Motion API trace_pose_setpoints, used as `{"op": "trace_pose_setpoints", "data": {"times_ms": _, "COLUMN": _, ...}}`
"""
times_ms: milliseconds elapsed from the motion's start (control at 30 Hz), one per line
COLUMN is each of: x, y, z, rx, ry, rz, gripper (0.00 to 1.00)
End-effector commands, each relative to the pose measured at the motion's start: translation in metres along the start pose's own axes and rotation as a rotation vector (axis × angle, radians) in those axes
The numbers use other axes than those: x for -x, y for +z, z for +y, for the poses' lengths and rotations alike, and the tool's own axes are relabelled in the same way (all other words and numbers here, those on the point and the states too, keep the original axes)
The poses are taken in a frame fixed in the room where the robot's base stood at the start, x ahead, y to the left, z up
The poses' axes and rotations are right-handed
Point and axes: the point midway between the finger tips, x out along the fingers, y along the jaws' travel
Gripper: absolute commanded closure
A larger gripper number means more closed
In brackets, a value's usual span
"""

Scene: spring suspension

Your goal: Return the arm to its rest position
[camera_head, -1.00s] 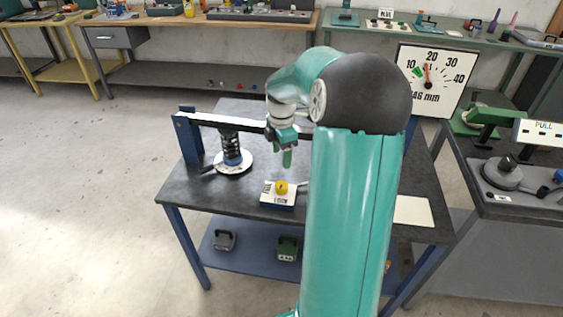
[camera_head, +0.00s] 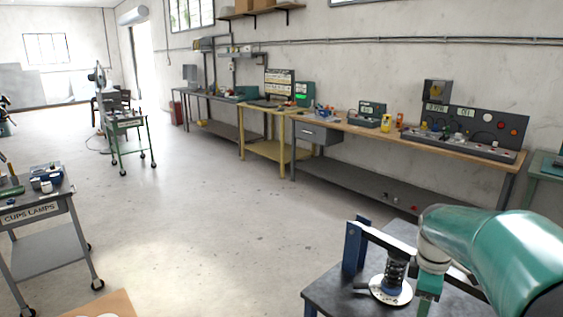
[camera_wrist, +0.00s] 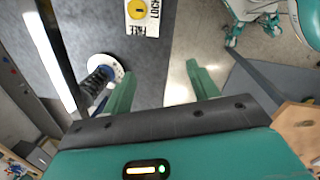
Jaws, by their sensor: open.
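My gripper (camera_wrist: 160,80) shows in the wrist view with its two green fingers wide apart and nothing between them. It is over the edge of the dark table (camera_wrist: 70,25), with floor below the right finger. The spring and base also show left of the fingers in the wrist view (camera_wrist: 98,78).
A blue post (camera_head: 354,245) carries a white beam beside my arm. A yellow knob (camera_wrist: 136,9) on a white plate is near the table edge. A cart labelled CUPS LAMPS (camera_head: 35,215) stands at left. The floor between is open.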

Motion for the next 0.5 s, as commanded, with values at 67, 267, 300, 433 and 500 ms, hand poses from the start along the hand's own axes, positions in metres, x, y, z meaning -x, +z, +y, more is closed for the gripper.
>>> {"op": "trace_pose_setpoints", "data": {"times_ms": 67, "x": 0.022, "y": -0.019, "z": -0.024, "rx": -0.083, "ry": 0.046, "rz": 0.002, "gripper": 0.41}}
{"op": "trace_pose_setpoints", "data": {"times_ms": 267, "x": 0.061, "y": -0.051, "z": -0.084, "rx": -0.334, "ry": 0.137, "rz": 0.060, "gripper": 0.41}}
{"op": "trace_pose_setpoints", "data": {"times_ms": 300, "x": 0.068, "y": -0.056, "z": -0.097, "rx": -0.384, "ry": 0.151, "rz": 0.081, "gripper": 0.41}}
{"op": "trace_pose_setpoints", "data": {"times_ms": 433, "x": 0.084, "y": -0.067, "z": -0.139, "rx": -0.549, "ry": 0.181, "rz": 0.163, "gripper": 0.41}}
{"op": "trace_pose_setpoints", "data": {"times_ms": 500, "x": 0.090, "y": -0.071, "z": -0.161, "rx": -0.637, "ry": 0.186, "rz": 0.218, "gripper": 0.41}}
